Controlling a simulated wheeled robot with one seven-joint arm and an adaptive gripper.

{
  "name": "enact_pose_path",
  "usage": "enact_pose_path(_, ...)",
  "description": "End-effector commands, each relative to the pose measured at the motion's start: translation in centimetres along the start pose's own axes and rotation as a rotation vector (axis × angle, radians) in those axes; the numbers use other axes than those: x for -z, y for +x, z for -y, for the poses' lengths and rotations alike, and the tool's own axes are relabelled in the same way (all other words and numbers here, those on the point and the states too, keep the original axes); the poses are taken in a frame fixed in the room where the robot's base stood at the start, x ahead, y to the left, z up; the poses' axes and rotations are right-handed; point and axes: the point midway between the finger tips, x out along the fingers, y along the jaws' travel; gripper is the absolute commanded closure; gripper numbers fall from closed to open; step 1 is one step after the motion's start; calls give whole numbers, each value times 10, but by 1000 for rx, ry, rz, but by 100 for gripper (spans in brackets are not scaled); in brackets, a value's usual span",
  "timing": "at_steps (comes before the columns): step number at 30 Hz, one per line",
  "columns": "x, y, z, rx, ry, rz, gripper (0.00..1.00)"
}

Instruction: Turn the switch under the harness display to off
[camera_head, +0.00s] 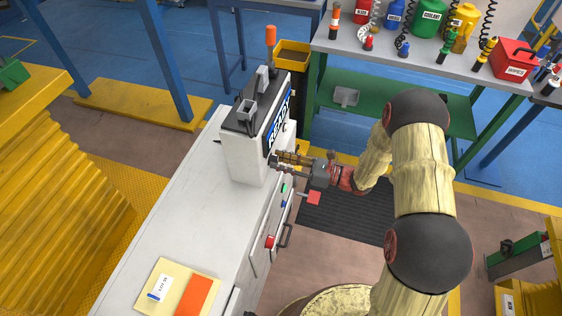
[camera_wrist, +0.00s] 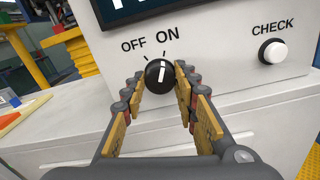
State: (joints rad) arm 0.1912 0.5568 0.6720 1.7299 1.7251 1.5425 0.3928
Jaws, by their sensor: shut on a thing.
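The switch (camera_wrist: 159,75) is a round black knob with a white pointer mark, on the white front of the display box (camera_head: 241,156). The mark points nearly straight up, towards the ON label (camera_wrist: 167,34); the OFF label (camera_wrist: 133,44) is to the upper left. In the wrist view my gripper (camera_wrist: 160,79) has one finger on each side of the knob, shut on it. In the head view my gripper (camera_head: 282,160) is at the right-hand face of the box, hiding the knob. The screen (camera_head: 278,122) reads READY.
A white CHECK button (camera_wrist: 272,51) is right of the knob. The box stands on a long white cabinet (camera_head: 189,217). A red button (camera_head: 270,241) and handles are on the cabinet's side. A folder (camera_head: 174,291) lies at the near end. A dark mat (camera_head: 335,222) is on the floor.

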Motion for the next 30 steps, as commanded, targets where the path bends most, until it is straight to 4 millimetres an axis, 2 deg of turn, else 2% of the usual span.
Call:
enact_pose_path(9, 0, 0, 0, 1, 0, 0, 96)
enact_pose_path(20, 0, 0, 0, 1, -65, 0, 96)
enact_pose_path(30, 1, 0, 0, 1, -320, -1, 96)
